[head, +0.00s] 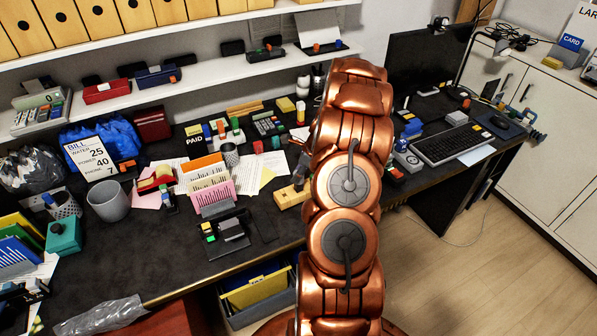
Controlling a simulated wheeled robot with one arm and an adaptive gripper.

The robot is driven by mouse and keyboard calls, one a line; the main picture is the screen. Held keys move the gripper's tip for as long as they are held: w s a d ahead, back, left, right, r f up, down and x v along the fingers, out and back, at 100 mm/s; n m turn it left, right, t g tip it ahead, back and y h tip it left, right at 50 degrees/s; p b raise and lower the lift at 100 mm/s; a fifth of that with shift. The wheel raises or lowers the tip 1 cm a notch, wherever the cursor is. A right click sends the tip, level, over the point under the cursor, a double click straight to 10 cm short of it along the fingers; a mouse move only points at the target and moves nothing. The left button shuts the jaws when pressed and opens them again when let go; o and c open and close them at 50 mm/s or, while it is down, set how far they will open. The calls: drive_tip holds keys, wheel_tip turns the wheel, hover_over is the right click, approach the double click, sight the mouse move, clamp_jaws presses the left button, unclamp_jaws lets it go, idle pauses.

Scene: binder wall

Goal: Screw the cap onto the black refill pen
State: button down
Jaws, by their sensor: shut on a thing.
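My copper arm reaches up the middle of the head view and hides the part of the desk behind it. A small grey piece at the arm's left edge looks like part of my gripper (300,170), low over the desk beside a yellow block (290,197). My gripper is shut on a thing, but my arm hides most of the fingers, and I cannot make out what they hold. I cannot pick out the black refill pen or its cap. I cannot tell whether the gripper touches the yellow block.
The dark desk (165,245) is crowded. A letter rack with papers (210,180), a grey bin (108,201) and a black stapler-like item (225,235) stand left of my arm. A keyboard (447,143) and monitor (420,62) are at right. The desk's front centre is mostly clear.

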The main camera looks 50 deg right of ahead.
drive_tip(key=shift+r, duration=0.1)
drive_tip(key=shift+r+m+p, duration=0.1)
drive_tip(key=shift+m+p, duration=0.2)
drive_tip(key=shift+p, duration=0.25)
drive_tip(key=shift+r+m+h+p, duration=0.15)
drive_tip(key=shift+m+h+p, duration=0.15)
drive_tip(key=shift+m+p, duration=0.7)
drive_tip(key=shift+f, duration=0.3)
drive_tip(key=shift+m+t+h, duration=0.3)
drive_tip(key=shift+m+h, duration=0.1)
drive_tip(key=shift+m, duration=0.3)
drive_tip(key=c, duration=0.7)
unclamp_jaws()
drive_tip(key=shift+r, duration=0.1)
